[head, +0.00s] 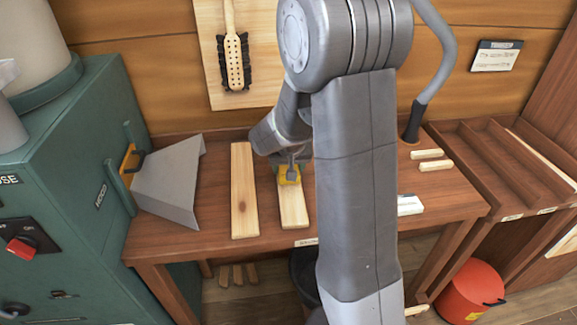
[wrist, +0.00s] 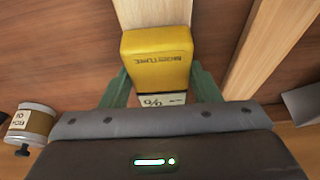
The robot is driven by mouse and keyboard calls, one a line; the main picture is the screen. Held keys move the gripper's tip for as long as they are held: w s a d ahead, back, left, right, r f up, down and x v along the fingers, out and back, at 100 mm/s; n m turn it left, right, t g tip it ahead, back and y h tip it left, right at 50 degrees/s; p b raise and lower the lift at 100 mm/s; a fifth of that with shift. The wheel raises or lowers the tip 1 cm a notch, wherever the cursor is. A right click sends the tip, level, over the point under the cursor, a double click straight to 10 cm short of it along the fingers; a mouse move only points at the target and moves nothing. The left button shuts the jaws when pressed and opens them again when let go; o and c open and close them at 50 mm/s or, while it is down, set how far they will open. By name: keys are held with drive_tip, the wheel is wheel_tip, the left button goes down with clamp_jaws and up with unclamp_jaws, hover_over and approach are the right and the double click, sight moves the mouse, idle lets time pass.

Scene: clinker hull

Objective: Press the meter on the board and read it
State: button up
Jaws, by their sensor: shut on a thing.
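The yellow moisture meter (wrist: 157,58) is between the two green fingers of my gripper (wrist: 159,80), which is shut on it. Its lettering shows upside down in the wrist view. A pale display strip at its near end shows a % sign; the rest is partly hidden by the gripper body and no number is legible. In the head view the meter (head: 289,176) is over the far part of the right pale board (head: 294,212), which lies on the bench. I cannot tell whether the meter touches the board.
A second pale board (head: 244,195) lies to the left, and a grey metal hood (head: 172,180) stands beyond it by the green machine (head: 75,170). Short wood pieces (head: 431,160) lie at the right of the bench (head: 200,235). A labelled can (wrist: 30,124) shows in the wrist view.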

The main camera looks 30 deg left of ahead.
drive_tip(key=shift+f+b, duration=0.4)
idle(0.3)
drive_tip(key=shift+s+d+f, duration=0.1)
drive_tip(key=shift+f, duration=0.1)
idle(1.9)
drive_tip(key=shift+r, duration=0.15)
wheel_tip(320, 180, up, 8)
drive_tip(key=p, duration=0.5)
idle(1.0)
